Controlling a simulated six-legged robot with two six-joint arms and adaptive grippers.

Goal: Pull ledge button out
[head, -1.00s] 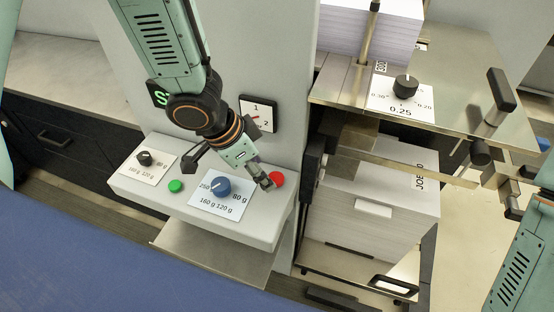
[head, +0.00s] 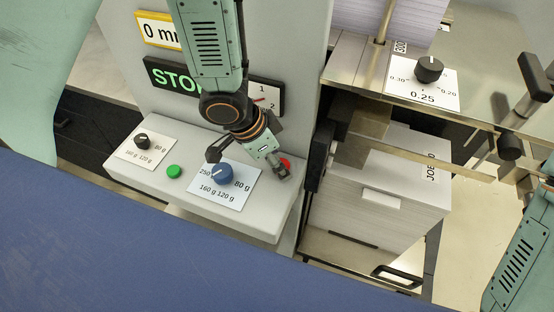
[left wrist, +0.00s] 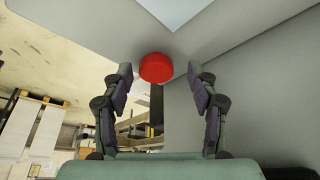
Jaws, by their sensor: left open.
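The ledge button is a red round button (head: 286,163) at the right end of the light grey ledge (head: 245,222). My left gripper (head: 281,174) is right at it and hides part of it in the head view. In the left wrist view the red button (left wrist: 156,68) sits between the two spread fingers of my left gripper (left wrist: 160,75), with a gap at each side. I cannot tell how deep the fingertips reach along it.
The ledge also bears a green button (head: 174,171), a blue dial (head: 220,174) and a black knob (head: 142,140). A STOP display (head: 174,77) is on the panel behind. Right of the ledge stand a paper stack (head: 375,200) and a metal table (head: 480,115).

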